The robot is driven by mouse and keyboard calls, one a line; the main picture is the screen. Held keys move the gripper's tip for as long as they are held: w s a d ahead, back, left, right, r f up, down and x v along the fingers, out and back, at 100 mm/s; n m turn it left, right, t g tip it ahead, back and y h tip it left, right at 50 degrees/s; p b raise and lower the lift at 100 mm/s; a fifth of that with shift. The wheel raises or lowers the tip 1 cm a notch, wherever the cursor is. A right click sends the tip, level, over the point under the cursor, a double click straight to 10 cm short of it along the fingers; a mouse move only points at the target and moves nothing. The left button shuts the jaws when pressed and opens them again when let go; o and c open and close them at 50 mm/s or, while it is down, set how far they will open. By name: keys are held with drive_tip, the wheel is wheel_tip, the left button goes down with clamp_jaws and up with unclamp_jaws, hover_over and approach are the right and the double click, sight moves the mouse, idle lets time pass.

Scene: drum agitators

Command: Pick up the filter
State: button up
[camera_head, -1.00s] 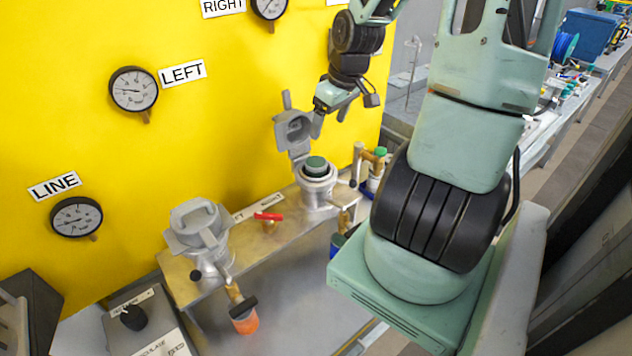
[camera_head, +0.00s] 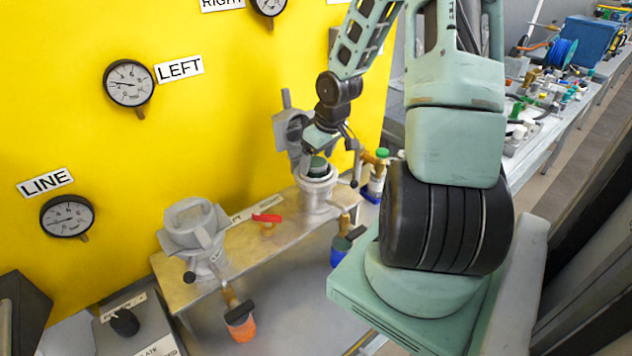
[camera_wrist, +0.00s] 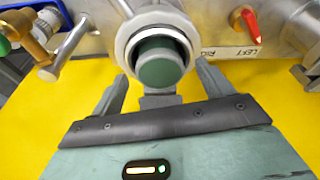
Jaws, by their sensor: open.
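The filter (camera_wrist: 160,64) is a dark green round cap seated in the pale ring of an opened housing (camera_wrist: 124,46). In the head view the filter (camera_head: 318,164) sits in the right housing (camera_head: 316,190), whose grey lid (camera_head: 290,128) stands open behind it. My gripper (camera_wrist: 160,85) is open in the wrist view, its two fingers on either side of the housing's near edge. In the head view my gripper (camera_head: 318,145) is just above the filter. I cannot tell whether the fingers touch it.
A second housing (camera_head: 194,228) with its lid down stands at the left of the bench (camera_head: 240,255). A red-handled valve (camera_head: 266,219) sits between the housings. A green-topped valve (camera_head: 381,155) is to the right. The yellow wall (camera_head: 210,120) rises close behind.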

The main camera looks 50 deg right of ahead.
drive_tip(key=shift+w+f, duration=0.15)
drive_tip(key=shift+f, duration=0.3)
drive_tip(key=c, duration=1.4)
drive_tip(key=shift+o, duration=0.2)
wheel_tip(320, 180, up, 18)
drive_tip(key=p, duration=0.4)
